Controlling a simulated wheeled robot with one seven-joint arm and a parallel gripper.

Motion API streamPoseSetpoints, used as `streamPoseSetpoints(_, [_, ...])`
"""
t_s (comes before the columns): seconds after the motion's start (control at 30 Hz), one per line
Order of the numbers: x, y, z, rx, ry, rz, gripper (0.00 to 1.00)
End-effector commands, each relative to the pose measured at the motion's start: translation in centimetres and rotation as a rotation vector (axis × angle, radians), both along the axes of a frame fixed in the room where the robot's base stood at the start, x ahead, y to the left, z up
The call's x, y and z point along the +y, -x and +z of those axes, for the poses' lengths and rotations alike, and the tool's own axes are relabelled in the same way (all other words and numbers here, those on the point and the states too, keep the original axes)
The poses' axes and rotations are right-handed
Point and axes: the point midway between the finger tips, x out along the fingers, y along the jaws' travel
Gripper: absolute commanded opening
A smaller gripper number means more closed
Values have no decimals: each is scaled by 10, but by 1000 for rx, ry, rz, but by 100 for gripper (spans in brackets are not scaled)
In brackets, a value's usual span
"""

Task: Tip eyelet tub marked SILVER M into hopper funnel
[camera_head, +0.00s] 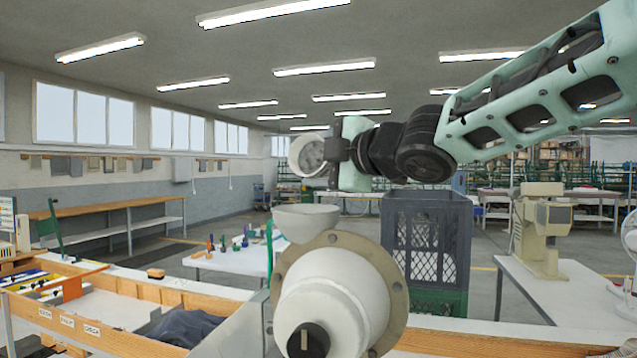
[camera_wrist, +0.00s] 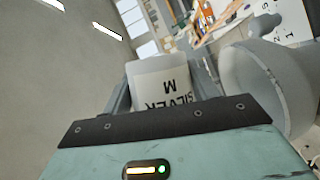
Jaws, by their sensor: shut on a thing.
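A pale tub (camera_head: 306,148) is held by my gripper (camera_head: 338,150), which is shut on it. In the head view the tub lies tipped on its side, its round mouth turned left and toward the camera, with grey, mottled matter inside. In the wrist view the tub's white face (camera_wrist: 162,80) reads SILVER M, upside down, between the fingers (camera_wrist: 165,95). The hopper funnel (camera_head: 306,219) is a pale bowl just below the tub, with a gap between them. It also shows in the wrist view (camera_wrist: 262,88), right of the tub. No falling eyelets are visible.
A pale round machine housing (camera_head: 335,300) with a flange stands in front of the funnel. A dark crate (camera_head: 427,235) stands right of it. A wooden-edged bench tray (camera_head: 130,290) with labels and dark cloth lies at left. A beige machine (camera_head: 540,230) stands on a table at right.

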Motion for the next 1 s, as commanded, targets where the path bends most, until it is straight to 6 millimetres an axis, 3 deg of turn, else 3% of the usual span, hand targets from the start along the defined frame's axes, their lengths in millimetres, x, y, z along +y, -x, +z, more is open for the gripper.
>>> streamPoseSetpoints(1.0, [6, 12, 10, -324, 167, -1, 35])
